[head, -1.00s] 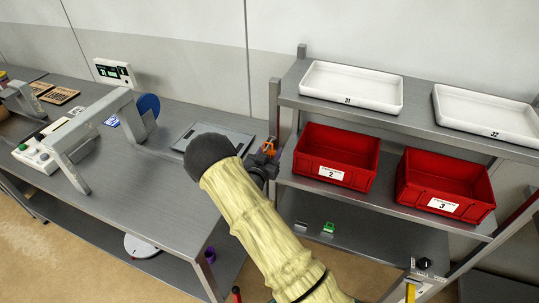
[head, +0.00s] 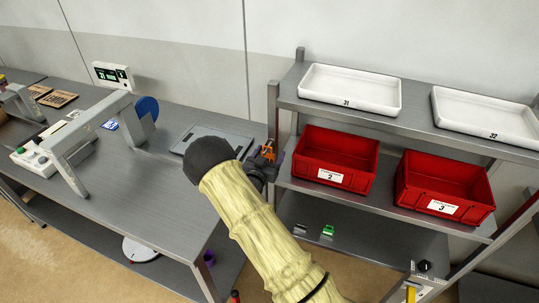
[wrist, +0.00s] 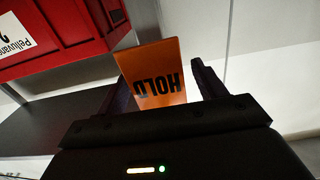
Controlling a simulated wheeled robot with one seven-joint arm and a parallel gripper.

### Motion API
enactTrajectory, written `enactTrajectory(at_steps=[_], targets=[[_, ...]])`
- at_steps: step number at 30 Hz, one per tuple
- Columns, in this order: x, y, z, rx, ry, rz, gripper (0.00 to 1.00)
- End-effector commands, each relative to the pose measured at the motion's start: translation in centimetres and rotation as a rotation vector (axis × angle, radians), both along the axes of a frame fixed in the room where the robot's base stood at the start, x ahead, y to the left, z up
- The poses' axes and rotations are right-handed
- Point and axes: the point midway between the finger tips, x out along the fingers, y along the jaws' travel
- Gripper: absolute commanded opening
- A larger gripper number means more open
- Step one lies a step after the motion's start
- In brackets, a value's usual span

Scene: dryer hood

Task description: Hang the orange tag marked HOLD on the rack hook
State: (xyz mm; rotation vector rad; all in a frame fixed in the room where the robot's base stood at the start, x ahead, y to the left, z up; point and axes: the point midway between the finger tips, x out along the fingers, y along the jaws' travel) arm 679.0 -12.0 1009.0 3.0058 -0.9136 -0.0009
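The orange tag (wrist: 160,75) shows its broad face in the wrist view, with HOLD in black upside down. My gripper (wrist: 163,78) has its two dark fingers spread, one on each side of the tag. A gap shows between the tag and the right finger; whether the left finger touches the tag I cannot tell. In the head view the orange tag (head: 268,152) is a small patch at my gripper (head: 266,163), beside the left post of the rack (head: 273,105). I cannot make out the rack hook, or whether the tag hangs on it.
Red bins (head: 336,155) and (head: 445,187) stand on the middle shelf, with white trays (head: 350,88) and (head: 487,117) above. A grey workbench (head: 150,190) with a grey arch (head: 75,135) lies left. My arm hides part of the gap between bench and rack.

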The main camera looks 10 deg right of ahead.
Motion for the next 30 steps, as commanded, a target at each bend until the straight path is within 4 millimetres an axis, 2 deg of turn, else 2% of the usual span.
enactTrajectory(at_steps=[7,11,30], targets=[[-0.3,0.3,-0.1,0.0,0.0,0.001,0.7],[-1.4,1.0,-0.2,0.001,0.002,0.001,0.7],[-11.7,7.9,-0.3,0.001,0.0,0.003,0.7]])
